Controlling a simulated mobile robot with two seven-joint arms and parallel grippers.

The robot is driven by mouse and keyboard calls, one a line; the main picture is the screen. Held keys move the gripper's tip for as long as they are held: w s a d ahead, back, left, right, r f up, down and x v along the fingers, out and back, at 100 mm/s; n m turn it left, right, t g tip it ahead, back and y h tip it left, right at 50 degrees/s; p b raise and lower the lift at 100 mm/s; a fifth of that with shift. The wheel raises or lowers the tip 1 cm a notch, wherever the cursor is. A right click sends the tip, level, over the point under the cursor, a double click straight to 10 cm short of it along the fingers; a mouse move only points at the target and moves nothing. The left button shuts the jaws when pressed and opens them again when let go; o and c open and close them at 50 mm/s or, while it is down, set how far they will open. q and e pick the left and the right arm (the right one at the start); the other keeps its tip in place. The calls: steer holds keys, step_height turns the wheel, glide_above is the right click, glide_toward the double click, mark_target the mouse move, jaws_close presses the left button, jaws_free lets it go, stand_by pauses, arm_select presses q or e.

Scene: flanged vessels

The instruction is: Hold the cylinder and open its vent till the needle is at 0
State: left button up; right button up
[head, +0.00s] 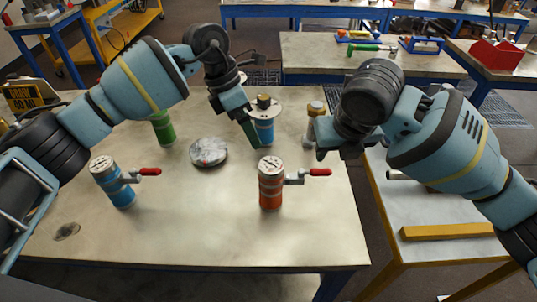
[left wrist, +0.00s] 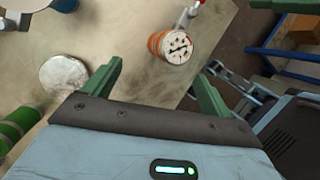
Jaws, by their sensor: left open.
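Two cylinders with a dial on top and a red-handled side valve stand upright on the table. The orange cylinder (head: 270,190) is at centre right, its red lever (head: 318,172) pointing right. The blue cylinder (head: 114,186) is at the left, its lever (head: 150,172) also pointing right. My left gripper (head: 250,134) is open and empty, above the table behind the orange cylinder. In the left wrist view the orange cylinder's dial (left wrist: 177,48) shows beyond the fingers; its needle reading is too small to tell. My right gripper (head: 342,150) hangs near the table's right edge, apart from the orange cylinder.
A round grey disc (head: 208,152) lies mid-table. A green cylinder (head: 162,129) stands behind it. A flanged blue vessel (head: 265,130) stands behind my left gripper. A brass-topped vessel (head: 315,107) is partly hidden by my right gripper. The front middle of the table is clear.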

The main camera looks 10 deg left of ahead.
mark_target(269, 164)
arm_select(q)
steer(key=d+f+m+y, duration=0.1)
steer(key=s+d+f+m+y, duration=0.1)
steer(key=d+f, duration=0.1)
steer(key=s+d+f+m+y, duration=0.1)
steer(key=f, duration=0.1)
steer(key=shift+d+f, duration=0.1)
steer(key=shift+d, duration=0.3)
steer(key=shift+s+d+f+m+y, duration=0.3)
steer(key=shift+f+m+y, duration=0.1)
steer(key=shift+f+y, duration=0.1)
steer(key=shift+f, duration=3.85)
steer(key=c, duration=1.5)
